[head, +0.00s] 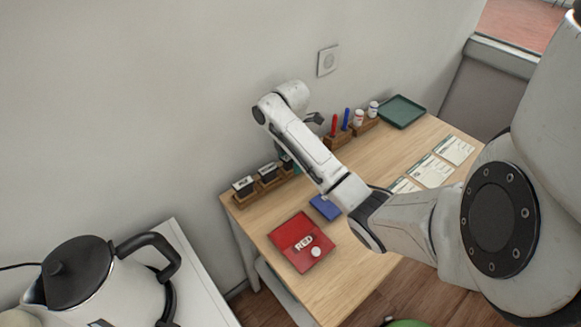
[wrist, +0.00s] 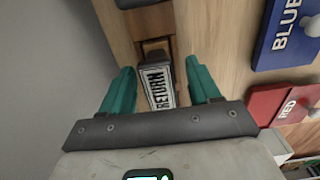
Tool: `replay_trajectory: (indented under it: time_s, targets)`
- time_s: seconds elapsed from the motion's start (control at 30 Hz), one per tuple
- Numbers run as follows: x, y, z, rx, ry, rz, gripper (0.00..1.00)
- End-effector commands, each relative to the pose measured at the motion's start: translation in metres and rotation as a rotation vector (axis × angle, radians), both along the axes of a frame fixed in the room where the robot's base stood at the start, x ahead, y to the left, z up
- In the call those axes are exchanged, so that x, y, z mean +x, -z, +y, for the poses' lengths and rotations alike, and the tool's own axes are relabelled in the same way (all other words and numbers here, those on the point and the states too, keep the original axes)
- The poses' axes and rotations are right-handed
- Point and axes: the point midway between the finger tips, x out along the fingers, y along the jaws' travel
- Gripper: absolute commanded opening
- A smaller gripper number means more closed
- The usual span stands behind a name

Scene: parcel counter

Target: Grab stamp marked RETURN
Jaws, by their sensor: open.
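My gripper (wrist: 160,68) is open, with one teal finger on each side of the stamp. Small gaps show between the fingers and the stamp, and nothing is gripped. In the head view my gripper (head: 296,168) is at the right end of the row of stamps by the wall. My arm hides most of the stamp there.
Two other dark stamps (head: 243,184) (head: 268,171) stand to the left in wooden holders. A red pad (head: 293,232) and a blue pad (head: 325,207) lie in front. Pens, small bottles (head: 359,117) and a green tray (head: 402,111) are to the right. A kettle (head: 95,285) stands at lower left.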

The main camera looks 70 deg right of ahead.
Motion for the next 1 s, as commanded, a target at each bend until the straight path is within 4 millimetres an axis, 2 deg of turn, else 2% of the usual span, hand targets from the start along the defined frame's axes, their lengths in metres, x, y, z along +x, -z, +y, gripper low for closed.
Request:
replay_trajectory:
  time_s: [0.1,0.3,0.87,1.0]
  targets:
    - [-0.0001,0.007,-0.0002,-0.001,-0.001,0.0,0.62]
    - [0.0001,0.0073,-0.0003,-0.002,-0.001,-0.001,0.61]
    - [0.0001,0.007,-0.0004,-0.002,-0.001,-0.001,0.07]
    - [0.0001,0.0068,-0.0004,-0.002,-0.001,-0.001,0.06]
